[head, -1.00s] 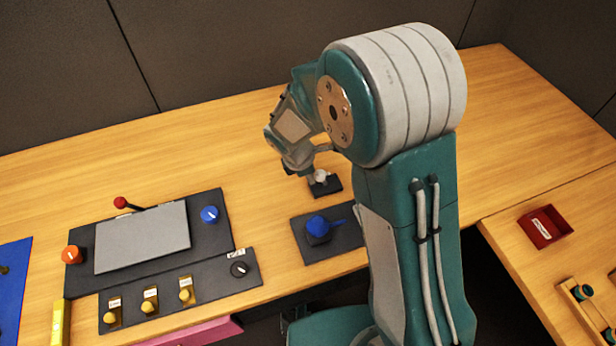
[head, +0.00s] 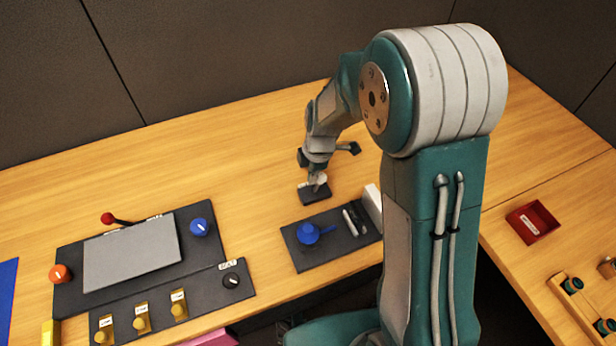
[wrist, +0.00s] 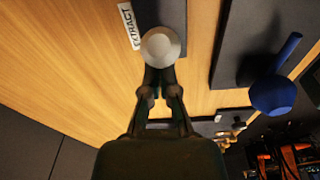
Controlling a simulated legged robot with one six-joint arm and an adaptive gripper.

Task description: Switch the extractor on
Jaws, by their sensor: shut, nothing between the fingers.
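The extractor control is a small dark base (head: 314,196) with a pale round knob. In the wrist view the knob (wrist: 160,45) shows as a whitish disc on the dark base (wrist: 158,13), beside a white label reading EXTRACT (wrist: 130,25). My gripper (wrist: 159,72) is shut with nothing in it, and its fingertips meet at the knob's near edge. In the head view my gripper (head: 315,184) points down over the base and partly hides the knob. I cannot tell whether the fingertips touch the knob.
A dark plate (head: 296,254) with a blue knob and handle (head: 309,234) lies nearer me. A larger dark panel (head: 213,232) with a grey screen, red lever, orange and blue knobs is at the left. A red tray (head: 533,221) sits right. The wood behind the base is clear.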

